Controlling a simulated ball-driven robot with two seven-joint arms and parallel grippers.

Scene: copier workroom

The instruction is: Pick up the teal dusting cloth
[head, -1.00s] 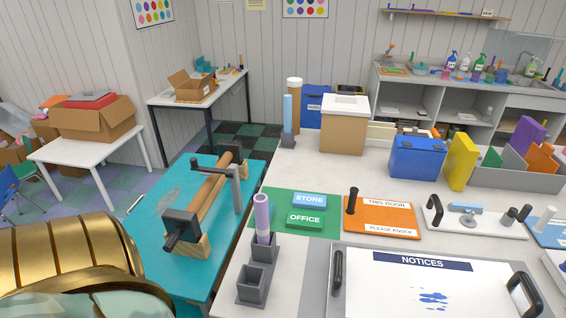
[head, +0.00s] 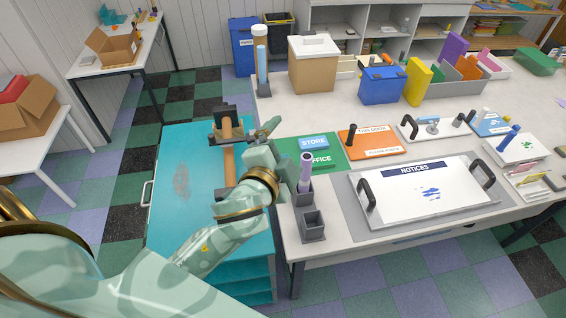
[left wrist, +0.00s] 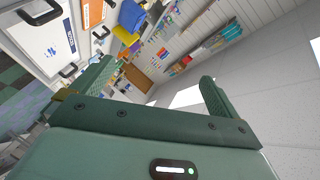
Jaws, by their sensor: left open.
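I cannot make out a teal dusting cloth for certain in either view. A small teal item (head: 110,16) lies on the far left table in the head view, too small to identify. My left gripper (head: 282,142) is raised over the gap between the teal cabinet top and the white worktable, partly hiding the wooden roller. In the left wrist view its two fingers (left wrist: 155,88) stand wide apart with nothing between them. My right gripper is not in view.
The teal cabinet (head: 178,215) carries a wooden roller with dark end blocks (head: 226,122). The white worktable (head: 330,118) holds a lilac roll (head: 305,172) in a grey holder, signs, a notices board (head: 425,195), a blue box (head: 383,85) and a cardboard box (head: 314,66).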

